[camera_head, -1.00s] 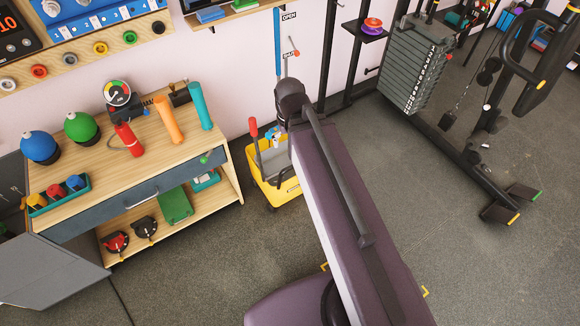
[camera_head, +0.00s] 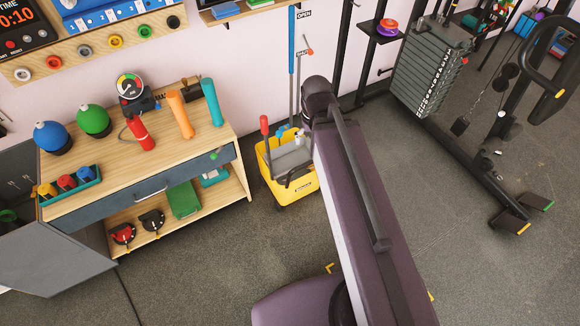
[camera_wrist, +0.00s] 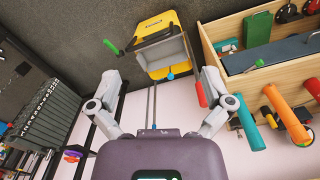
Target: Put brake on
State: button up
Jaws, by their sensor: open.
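A yellow wheeled bucket (camera_head: 294,190) stands on the floor right of the wooden bench. A lever with a red handle (camera_head: 264,125) rises at its left side; this red handle (camera_wrist: 200,93) also shows in the wrist view. A green-handled lever (camera_wrist: 112,46) shows at the bucket's other side in the wrist view. Nothing is clearly labelled as a brake, and I cannot tell which part it is. My gripper (camera_wrist: 160,82) is open and empty, with its fingers spread apart, the bucket (camera_wrist: 165,45) beyond them. In the head view my arm hides the gripper and the bucket's right side.
The wooden bench (camera_head: 110,178) holds balls, cylinders and a gauge. Its grey cabinet door (camera_head: 50,258) hangs open at lower left. A blue pole (camera_head: 292,55) and OPEN/SHUT labels are on the wall. A weight machine (camera_head: 425,75) stands at right. The floor between is clear.

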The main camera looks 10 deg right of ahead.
jog(key=c, duration=0.3)
jog(key=shift+f, duration=0.25)
jog(key=c, duration=0.7)
jog(key=shift+d+f+b, duration=0.1)
jog(key=shift+f+b, duration=0.15)
jog(key=shift+b, duration=0.25)
jog(key=c, duration=0.4)
jog(key=shift+d+f+n+b, duration=0.1)
jog(key=shift+f+n+b, duration=0.2)
jog(key=shift+f+b, duration=0.05)
jog(key=w+d+f+n+t+h+b, duration=0.1)
jog(key=w+d+f+n+h+b, duration=0.2)
jog(key=f+n+b, duration=0.5)
jog(key=w+d+f+n+t+h+b, duration=0.1)
jog(key=w+d+f+n+h+b, duration=0.3)
jog(key=f+b, duration=1.4)
jog(key=w+d+f+n+t+h+b, duration=0.1)
jog(key=w+d+f+n+h+b, duration=0.2)
jog(key=f+n+b, duration=0.9)
notch_tip(320, 180, down, 2)
jog(key=w+h+b, duration=0.3)
jog(key=h+b, duration=0.1)
jog(key=b, duration=1)
jog(key=shift+d+b, duration=0.15)
jog(key=shift+b, duration=0.2)
